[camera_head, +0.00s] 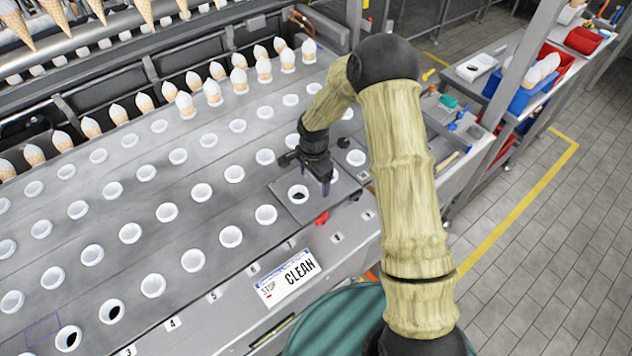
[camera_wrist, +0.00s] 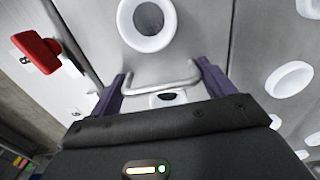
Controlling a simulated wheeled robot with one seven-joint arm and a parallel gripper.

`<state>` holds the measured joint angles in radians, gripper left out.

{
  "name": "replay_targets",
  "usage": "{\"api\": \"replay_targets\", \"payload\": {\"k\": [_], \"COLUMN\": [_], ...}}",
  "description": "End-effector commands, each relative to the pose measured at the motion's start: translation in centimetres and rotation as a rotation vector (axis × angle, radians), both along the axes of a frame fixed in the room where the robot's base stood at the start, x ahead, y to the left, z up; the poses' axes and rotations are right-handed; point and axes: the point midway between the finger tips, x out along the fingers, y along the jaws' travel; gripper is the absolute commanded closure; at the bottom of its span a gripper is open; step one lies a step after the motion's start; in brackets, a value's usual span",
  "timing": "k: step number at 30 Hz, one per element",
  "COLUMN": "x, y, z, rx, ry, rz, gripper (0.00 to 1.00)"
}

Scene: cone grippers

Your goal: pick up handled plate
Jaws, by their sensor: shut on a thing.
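The handled plate (camera_head: 300,213) is a grey metal square with a white ring cup in it, near the front edge of the conveyor deck. Its light bar handle (camera_wrist: 160,88) shows in the wrist view between the two purple fingers of my gripper (camera_wrist: 163,76). My gripper (camera_head: 325,181) is shut on this handle, above the right part of the plate in the head view. My fingers and wrist hide part of the plate. It looks level with the deck, but I cannot tell whether it is slightly raised.
Rows of white cone holders (camera_head: 231,237) cover the deck, with several wrapped cones (camera_head: 184,105) at the back. A red knob (camera_head: 322,217) sits close to the plate on the front edge; it shows in the wrist view (camera_wrist: 38,52). A CLEAN sign (camera_head: 287,278) hangs in front.

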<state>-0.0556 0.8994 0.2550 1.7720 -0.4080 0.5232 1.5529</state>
Motion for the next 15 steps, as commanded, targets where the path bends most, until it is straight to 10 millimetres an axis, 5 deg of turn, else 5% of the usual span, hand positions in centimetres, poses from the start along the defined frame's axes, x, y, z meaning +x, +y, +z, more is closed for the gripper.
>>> {"api": "replay_targets", "payload": {"k": [8,15], "x": [0.3,0.2], "y": [0.1,0.1], "z": [1.6,5.2], "rx": [0.002,0.003], "ry": [-0.008,-0.01], "rz": [0.0,0.0], "gripper": [0.71,0.71]}}
